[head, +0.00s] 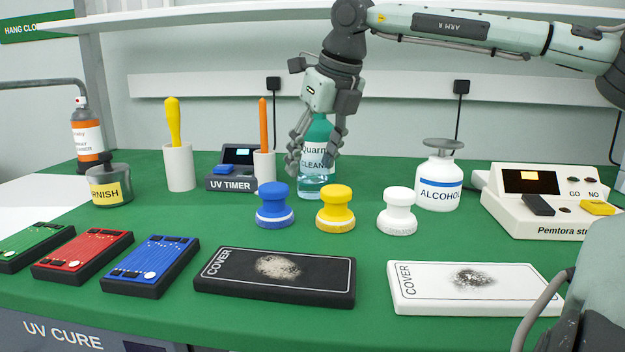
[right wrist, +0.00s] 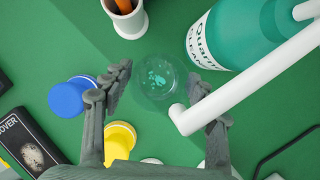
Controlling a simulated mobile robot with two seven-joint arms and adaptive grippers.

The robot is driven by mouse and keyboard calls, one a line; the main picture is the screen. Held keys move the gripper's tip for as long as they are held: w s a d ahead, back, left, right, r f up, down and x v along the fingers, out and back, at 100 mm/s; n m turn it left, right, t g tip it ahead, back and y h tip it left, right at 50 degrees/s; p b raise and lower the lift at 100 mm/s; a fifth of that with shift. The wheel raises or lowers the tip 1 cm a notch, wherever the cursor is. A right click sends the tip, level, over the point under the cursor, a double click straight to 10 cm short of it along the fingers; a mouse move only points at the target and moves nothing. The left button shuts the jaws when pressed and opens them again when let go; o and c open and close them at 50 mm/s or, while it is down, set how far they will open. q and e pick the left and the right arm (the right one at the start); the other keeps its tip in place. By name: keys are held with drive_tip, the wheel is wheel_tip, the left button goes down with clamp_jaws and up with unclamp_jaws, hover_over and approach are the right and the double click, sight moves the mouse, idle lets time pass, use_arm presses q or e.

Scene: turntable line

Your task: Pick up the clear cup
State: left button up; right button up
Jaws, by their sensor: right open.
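The clear cup (right wrist: 158,77) shows from above in the right wrist view as a round, see-through vessel with small pale teal flecks in it. It stands on the green mat beside the teal bottle. In the head view I cannot make it out clearly against the bottle and gripper. My right gripper (head: 310,160) points down in front of the bottle. In the right wrist view the gripper (right wrist: 157,102) is open, its fingers apart on the left and right, with the cup slightly beyond the fingertips between them. My left gripper is not in view.
The teal bottle (head: 318,182) stands close by; its white spout (right wrist: 255,78) reaches across beside the right finger. Blue (head: 274,207), yellow (head: 335,211) and white (head: 397,213) knobs stand in front. A white holder (head: 264,168) with an orange-handled tool is to the left.

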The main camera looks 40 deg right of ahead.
sight(308, 174)
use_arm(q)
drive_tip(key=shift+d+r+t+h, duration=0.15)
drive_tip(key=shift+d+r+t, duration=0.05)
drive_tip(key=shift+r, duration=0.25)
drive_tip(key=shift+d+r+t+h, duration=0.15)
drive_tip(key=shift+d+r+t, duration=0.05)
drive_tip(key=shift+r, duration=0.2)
use_arm(e)
drive_tip(key=shift+x, duration=2)
drive_tip(key=shift+d, duration=0.1)
drive_tip(key=c, duration=0.9)
drive_tip(key=shift+s+r, duration=0.1)
drive_tip(key=shift+r, duration=0.05)
drive_tip(key=shift+c, duration=0.2)
